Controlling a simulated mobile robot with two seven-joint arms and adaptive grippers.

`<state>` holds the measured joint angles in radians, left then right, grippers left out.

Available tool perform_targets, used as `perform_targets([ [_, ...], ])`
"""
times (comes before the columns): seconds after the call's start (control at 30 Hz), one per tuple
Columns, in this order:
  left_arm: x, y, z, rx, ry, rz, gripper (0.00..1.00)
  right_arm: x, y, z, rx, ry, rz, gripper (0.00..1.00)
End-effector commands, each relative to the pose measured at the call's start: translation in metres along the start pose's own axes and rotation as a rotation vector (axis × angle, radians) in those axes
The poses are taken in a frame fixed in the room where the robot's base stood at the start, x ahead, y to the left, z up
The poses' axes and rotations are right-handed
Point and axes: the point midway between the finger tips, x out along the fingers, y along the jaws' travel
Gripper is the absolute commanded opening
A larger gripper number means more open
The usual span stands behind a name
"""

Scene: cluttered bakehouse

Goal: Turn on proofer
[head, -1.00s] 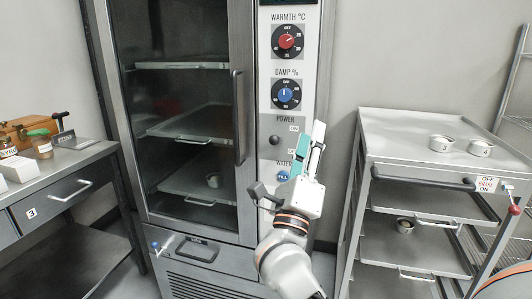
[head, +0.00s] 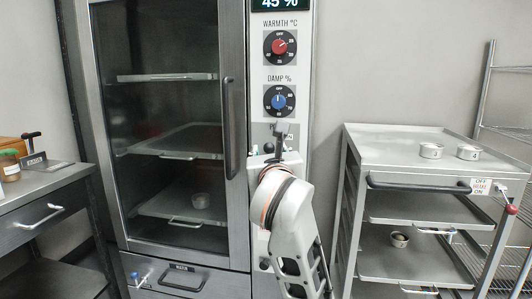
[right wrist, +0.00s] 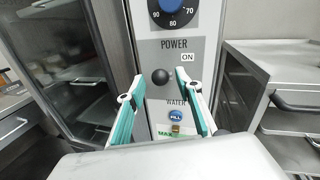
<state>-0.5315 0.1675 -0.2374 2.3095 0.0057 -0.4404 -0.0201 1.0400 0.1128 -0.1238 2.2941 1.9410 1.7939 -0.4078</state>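The proofer (head: 175,165) is a tall steel cabinet with a glass door and a white control panel. In the head view my right gripper (head: 276,146) is in front of the panel and hides most of the POWER area. In the right wrist view the black power knob (right wrist: 160,76) shows below the POWER label, with ON at its upper right. My right gripper (right wrist: 160,95) is open there, its two teal-lined fingers on either side of the knob's column; contact cannot be told. My left gripper is not in view.
A red WARMTH dial (head: 280,46) and blue DAMP dial (head: 278,101) sit above. A blue FILL button (right wrist: 176,116) is below the knob.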

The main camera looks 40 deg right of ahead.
Motion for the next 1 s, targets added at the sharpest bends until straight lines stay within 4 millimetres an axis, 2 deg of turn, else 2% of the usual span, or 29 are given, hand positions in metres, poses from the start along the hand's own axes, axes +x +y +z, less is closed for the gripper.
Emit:
perform_targets([
  [0.03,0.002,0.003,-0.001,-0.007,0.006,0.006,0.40,0.009,0.000,-0.004,-0.004,0.003,-0.003,0.35],
  [0.2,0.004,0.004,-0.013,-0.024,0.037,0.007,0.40,0.026,0.000,-0.003,-0.003,0.003,-0.001,0.35],
  [0.57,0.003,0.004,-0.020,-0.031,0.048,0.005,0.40,0.031,-0.001,0.000,-0.001,-0.001,-0.002,0.35],
  [0.7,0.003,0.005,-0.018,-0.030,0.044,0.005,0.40,0.031,-0.001,0.000,-0.001,-0.001,-0.002,0.01],
  [0.87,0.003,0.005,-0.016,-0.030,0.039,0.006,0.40,0.031,-0.001,0.000,-0.001,-0.001,-0.002,0.00],
  [1.0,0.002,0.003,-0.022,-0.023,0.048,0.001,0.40,0.030,-0.002,0.006,0.007,0.009,0.000,0.00],
])
